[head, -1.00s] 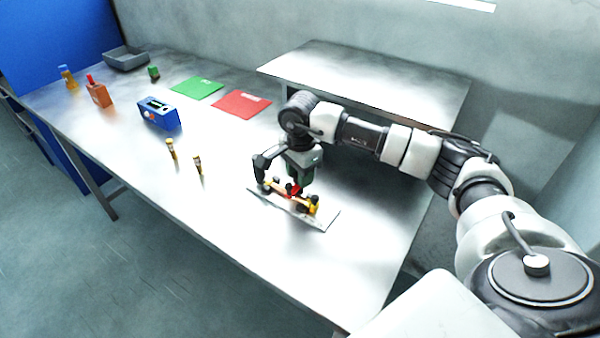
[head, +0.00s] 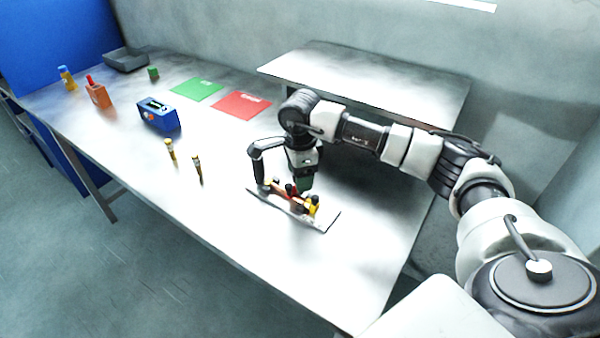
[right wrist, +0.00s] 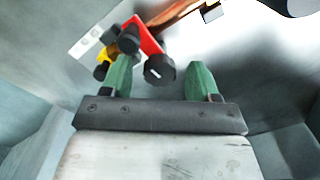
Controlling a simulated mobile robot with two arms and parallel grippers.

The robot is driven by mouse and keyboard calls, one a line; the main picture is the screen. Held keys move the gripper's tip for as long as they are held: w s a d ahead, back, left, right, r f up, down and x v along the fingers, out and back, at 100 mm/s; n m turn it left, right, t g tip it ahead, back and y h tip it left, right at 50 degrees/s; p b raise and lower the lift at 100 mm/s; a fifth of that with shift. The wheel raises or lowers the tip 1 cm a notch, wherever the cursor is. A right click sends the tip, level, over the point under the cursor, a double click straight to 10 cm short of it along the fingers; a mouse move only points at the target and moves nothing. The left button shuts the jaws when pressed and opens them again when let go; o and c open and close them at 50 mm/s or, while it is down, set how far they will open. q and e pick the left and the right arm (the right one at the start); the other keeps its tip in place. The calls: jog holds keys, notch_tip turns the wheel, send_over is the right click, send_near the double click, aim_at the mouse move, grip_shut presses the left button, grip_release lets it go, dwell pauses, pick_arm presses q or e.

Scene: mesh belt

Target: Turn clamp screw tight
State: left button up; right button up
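The clamp fixture is a flat grey plate (head: 326,223) near the front right of the table. On it are an orange-brown bar, a red clamp part (right wrist: 147,38), a yellow part (right wrist: 103,69) and several black knobs. One black knob (right wrist: 160,70) faces the right wrist camera. My right gripper (head: 305,187) points down over the fixture. In the right wrist view its two green fingers (right wrist: 160,77) are spread apart. The knob appears near the left finger, toward the gap; I cannot tell whether they touch. My left gripper is out of view.
Two small brown-and-yellow pieces (head: 197,168) stand left of the fixture. A blue box (head: 160,116), orange block (head: 98,96), green mat (head: 197,89), red mat (head: 241,104) and grey tray (head: 126,60) lie farther back. The table front is clear.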

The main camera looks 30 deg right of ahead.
notch_tip(320, 180, up, 11)
jog(key=b, duration=0.1)
dwell(0.6)
jog(key=shift+f, duration=0.1)
